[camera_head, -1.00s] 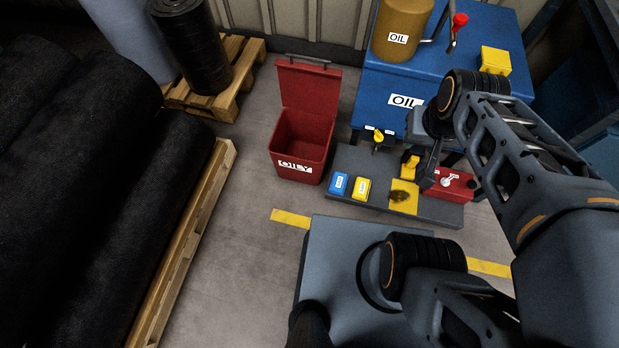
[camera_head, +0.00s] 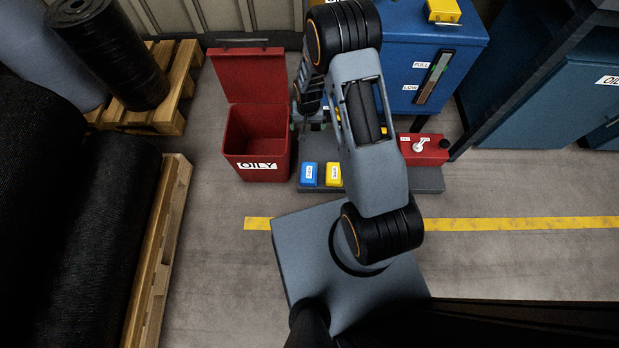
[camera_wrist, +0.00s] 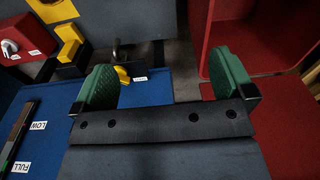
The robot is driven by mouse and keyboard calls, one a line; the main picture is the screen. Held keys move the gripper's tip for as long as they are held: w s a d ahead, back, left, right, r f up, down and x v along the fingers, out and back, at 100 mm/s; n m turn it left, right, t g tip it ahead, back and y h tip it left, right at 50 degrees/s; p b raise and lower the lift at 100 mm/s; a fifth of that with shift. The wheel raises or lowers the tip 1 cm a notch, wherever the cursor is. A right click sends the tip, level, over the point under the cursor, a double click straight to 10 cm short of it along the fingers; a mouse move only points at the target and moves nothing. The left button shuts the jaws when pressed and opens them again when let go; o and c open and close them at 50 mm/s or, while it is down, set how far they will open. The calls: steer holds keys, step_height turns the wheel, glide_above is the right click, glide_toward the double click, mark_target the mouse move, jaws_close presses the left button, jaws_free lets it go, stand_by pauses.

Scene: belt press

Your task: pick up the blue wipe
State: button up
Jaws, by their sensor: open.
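The blue wipe (camera_head: 308,174) looks like a small blue block with a white label. It lies on the left end of the low grey bench (camera_head: 425,180), just left of a yellow block (camera_head: 334,175) with a like label. I do not make out the blue wipe in the wrist view. My gripper (camera_wrist: 166,82) is open, its two green-padded fingers wide apart with nothing between them. In the head view my wrist hangs beyond the blue wipe, between the red bin and the blue tank; its fingertips are not clear there.
The open red bin marked OILY (camera_head: 257,146) stands close left of the bench. The blue tank (camera_head: 420,60) stands behind it. A red box (camera_head: 424,150) with a switch sits on the bench's right part. A pallet (camera_head: 160,250) with black rolls is at left.

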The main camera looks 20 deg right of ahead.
steer(key=m+b, duration=0.1)
steer(key=b, duration=0.5)
glide_above(309, 172)
steer(key=shift+g, duration=0.4)
steer(key=f, duration=2.7)
steer(key=shift+s+d, duration=0.1)
steer(key=shift+d, duration=0.1)
steer(key=shift+a+f+b, duration=0.2)
steer(key=shift+f+b, duration=1.35)
steer(key=shift+f, duration=1.6)
steer(key=shift+r, duration=0.1)
steer(key=c, duration=0.8)
steer(key=shift+r, duration=0.1)
